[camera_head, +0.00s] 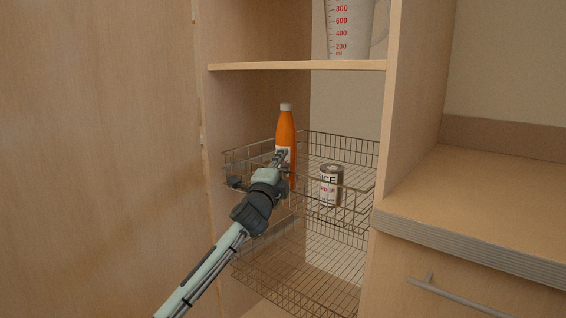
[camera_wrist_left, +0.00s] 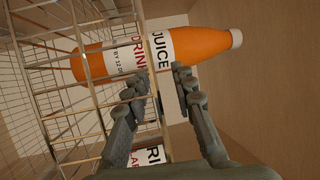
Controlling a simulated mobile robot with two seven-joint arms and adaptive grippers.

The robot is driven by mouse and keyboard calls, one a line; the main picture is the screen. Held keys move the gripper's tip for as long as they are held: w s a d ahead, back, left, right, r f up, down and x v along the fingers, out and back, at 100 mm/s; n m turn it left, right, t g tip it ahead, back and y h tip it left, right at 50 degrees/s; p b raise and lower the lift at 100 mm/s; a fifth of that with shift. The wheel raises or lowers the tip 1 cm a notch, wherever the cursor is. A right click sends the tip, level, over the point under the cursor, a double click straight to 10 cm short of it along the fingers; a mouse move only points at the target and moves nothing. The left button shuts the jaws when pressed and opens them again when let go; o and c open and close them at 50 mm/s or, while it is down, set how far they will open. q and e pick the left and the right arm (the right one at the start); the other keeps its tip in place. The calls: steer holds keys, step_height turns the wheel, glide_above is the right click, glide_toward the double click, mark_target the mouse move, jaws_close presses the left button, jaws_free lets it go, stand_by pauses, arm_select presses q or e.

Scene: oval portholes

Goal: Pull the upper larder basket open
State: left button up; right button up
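The upper larder basket (camera_head: 345,149) is a wire basket inside the tall cabinet, below the shelf. It holds an orange juice bottle (camera_head: 286,128) and a small labelled can (camera_head: 331,187). My left gripper (camera_head: 281,157) is at the basket's front rim, in front of the bottle, hiding part of it and of the rim. In the left wrist view the two fingers (camera_wrist_left: 160,78) are apart, with a basket wire (camera_wrist_left: 45,90) showing between them and the bottle (camera_wrist_left: 195,45) behind. Contact with the wire cannot be told. My right gripper is in neither view.
A lower wire basket (camera_head: 300,285) hangs beneath and looks empty. A shelf (camera_head: 300,66) above carries a measuring jug (camera_head: 349,30). A large wooden panel (camera_head: 95,150) is at left. A worktop (camera_head: 490,195) with a handled drawer (camera_head: 455,295) is at right.

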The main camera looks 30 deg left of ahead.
arm_select(q)
steer(key=shift+w+a, duration=0.1)
steer(key=shift+w, duration=0.1)
steer(key=shift+c, duration=0.3)
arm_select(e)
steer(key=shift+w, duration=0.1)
arm_select(q)
jaws_close()
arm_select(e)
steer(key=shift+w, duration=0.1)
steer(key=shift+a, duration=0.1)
